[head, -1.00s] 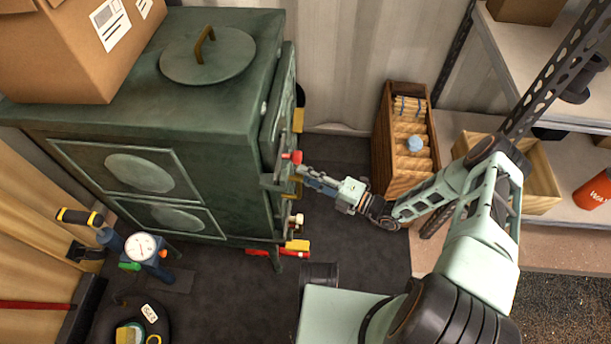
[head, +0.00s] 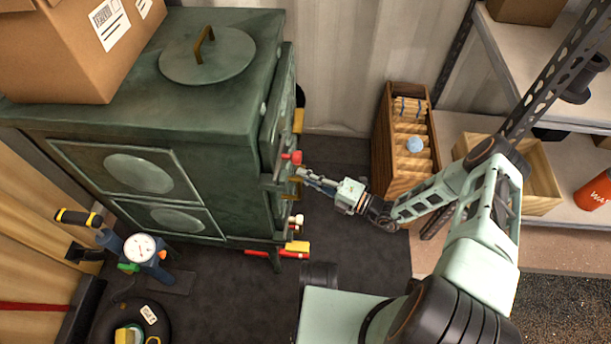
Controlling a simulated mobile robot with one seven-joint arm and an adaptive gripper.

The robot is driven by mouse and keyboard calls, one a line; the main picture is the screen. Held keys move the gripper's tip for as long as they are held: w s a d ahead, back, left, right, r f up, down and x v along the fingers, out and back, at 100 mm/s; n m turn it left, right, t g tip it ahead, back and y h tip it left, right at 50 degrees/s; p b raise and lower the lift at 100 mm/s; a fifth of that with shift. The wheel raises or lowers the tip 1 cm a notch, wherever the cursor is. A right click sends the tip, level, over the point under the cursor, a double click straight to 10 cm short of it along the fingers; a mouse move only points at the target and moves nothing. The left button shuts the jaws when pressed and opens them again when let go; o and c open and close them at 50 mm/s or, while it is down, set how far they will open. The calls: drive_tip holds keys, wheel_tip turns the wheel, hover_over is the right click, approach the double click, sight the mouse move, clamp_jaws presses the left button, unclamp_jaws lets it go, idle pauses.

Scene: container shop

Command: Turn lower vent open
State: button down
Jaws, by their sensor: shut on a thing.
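The dark green stove (head: 233,110) stands at the left, its front facing right and seen at a steep angle. A red knob (head: 292,157) sticks out high on that front. Below it are brass-coloured pieces, and lower down a pale knob (head: 297,220). I cannot tell which fitting is the lower vent or how far open it is. My gripper (head: 300,173) reaches in from the right, just below the red knob. Its jaws are shut on a small part at the stove front. The fingertips partly hide that part, so its shape is unclear.
A cardboard box (head: 75,45) sits on the stove. A wooden crate (head: 390,150) of wood pieces stands behind my arm, beside shelving (head: 456,127). A red and yellow item (head: 296,248) lies low by the stove front. Dark floor (head: 345,240) is clear below my gripper.

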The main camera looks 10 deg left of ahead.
drive_tip(key=n+y, duration=0.1)
drive_tip(key=n, duration=0.3)
drive_tip(key=n+g+y+b, duration=0.1)
drive_tip(key=n+y, duration=0.1)
drive_tip(key=n, duration=0.3)
drive_tip(key=shift+w+f+b, duration=0.15)
drive_tip(key=shift+f+b, duration=0.05)
drive_tip(key=shift+b, duration=0.1)
drive_tip(key=shift+n, duration=0.3)
drive_tip(key=c, duration=2.1)
unclamp_jaws()
drive_tip(key=shift+a, duration=0.1)
drive_tip(key=v, duration=1.2)
drive_tip(key=shift+f, duration=0.2)
